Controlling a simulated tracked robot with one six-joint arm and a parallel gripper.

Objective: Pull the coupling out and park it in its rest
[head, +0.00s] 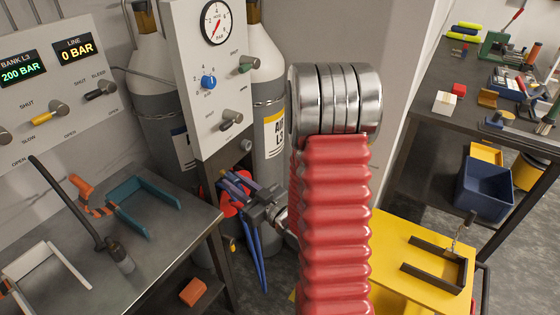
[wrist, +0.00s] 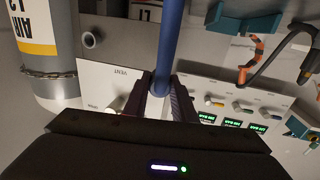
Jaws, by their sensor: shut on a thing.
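My gripper (wrist: 166,102) is shut on a blue hose-like length (wrist: 170,45), which I take to be the coupling's hose; the coupling body is not clear behind the fingers. In the head view my gripper (head: 234,186) is left of my red sleeve, below the panel with the gauge, with blue hose (head: 258,262) hanging beneath it. A grey round port (wrist: 90,40) shows in the wrist view, apart from the fingers. A teal cradle (head: 125,187) lies on the left bench; a dark cradle (head: 435,288) is on the yellow stand. I cannot tell which is the rest.
The steel bench (head: 185,236) at left also holds a pale cradle (head: 18,267) and a black hose with a nozzle (head: 118,252). Gas cylinders (head: 268,90) stand behind the panel (head: 205,85). A cluttered dark table (head: 420,115) is at right. My red sleeve blocks the middle.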

